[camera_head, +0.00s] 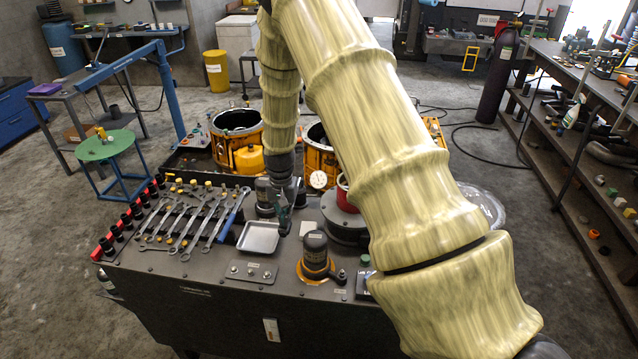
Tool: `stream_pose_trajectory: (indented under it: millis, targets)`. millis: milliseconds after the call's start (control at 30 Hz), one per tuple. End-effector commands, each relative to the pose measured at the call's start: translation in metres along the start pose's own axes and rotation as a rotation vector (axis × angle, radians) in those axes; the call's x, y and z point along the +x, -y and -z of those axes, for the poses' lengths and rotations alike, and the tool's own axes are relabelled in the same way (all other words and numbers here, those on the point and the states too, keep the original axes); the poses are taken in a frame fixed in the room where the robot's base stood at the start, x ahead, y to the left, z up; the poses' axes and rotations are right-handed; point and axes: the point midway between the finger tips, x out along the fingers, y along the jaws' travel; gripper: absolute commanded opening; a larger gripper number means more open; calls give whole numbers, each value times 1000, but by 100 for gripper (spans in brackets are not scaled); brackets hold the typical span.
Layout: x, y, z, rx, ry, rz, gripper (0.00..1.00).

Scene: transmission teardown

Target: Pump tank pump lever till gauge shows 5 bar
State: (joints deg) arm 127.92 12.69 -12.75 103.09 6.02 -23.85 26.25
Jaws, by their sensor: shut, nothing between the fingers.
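My gripper (284,221) points down over the dark bench top, just behind and right of a small metal tray. Its fingers look closed and empty. A round white gauge (318,180) stands just right of my gripper; its needle reading is too small to make out. A grey round tank-like body (341,226) with a red part (346,190) on top is right of the gauge and partly hidden by my arm. I cannot make out clearly which part is the pump lever; it may be behind my gripper or arm.
The metal tray (260,238) is empty. Several wrenches (185,222) and a red socket rail (105,246) lie at left. A black-domed part with an orange base (316,262) stands in front. Orange housings (237,130) are behind. My arm covers the right side.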

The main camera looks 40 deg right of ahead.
Motion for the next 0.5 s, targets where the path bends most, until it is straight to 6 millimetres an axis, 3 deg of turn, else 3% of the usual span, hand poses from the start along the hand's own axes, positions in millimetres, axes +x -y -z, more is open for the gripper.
stream_pose_trajectory:
  millis: [233, 500]
  targets:
    - [0, 0, 0, 0, 0, 0, 0]
    - [-23, 0, 0, 0, 0, 0, 0]
